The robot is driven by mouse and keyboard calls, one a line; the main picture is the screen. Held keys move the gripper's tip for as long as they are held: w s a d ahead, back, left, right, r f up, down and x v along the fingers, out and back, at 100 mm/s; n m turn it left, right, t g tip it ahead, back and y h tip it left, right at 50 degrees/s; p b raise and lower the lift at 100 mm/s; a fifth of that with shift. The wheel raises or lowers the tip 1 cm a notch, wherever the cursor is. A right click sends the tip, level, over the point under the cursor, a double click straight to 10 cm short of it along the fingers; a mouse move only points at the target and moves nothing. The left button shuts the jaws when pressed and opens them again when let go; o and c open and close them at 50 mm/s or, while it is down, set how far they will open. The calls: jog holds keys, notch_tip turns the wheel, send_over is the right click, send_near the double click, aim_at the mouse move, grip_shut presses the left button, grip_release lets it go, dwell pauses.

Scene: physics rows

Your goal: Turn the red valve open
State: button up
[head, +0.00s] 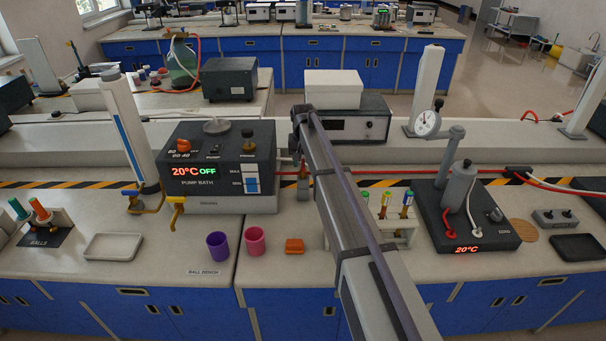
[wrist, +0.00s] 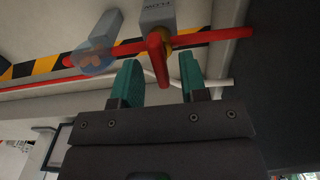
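The red valve handle (wrist: 156,68) shows in the wrist view, at a brass-coloured hub (wrist: 166,39) on a red pipe (wrist: 215,37), beside a grey block marked FLOW (wrist: 160,13). My gripper (wrist: 160,75) has two teal fingers spread apart. The handle's near end appears in the gap between them, with space visible on both sides; I cannot tell its depth relative to the fingertips. In the head view my arm crosses the middle of the bench and hides the valve handle and my fingers.
The pump bath (head: 207,190) reads 20°C OFF, left of my arm. A rack of coloured tubes (head: 397,233) and the dark device reading 20°C (head: 438,222) stand to the right.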

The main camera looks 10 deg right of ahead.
jog(key=shift+f, duration=0.1)
grip_shut()
dwell(0.3)
jog(key=shift+n, duration=0.4)
jog(key=n, duration=1.7)
dwell(0.5)
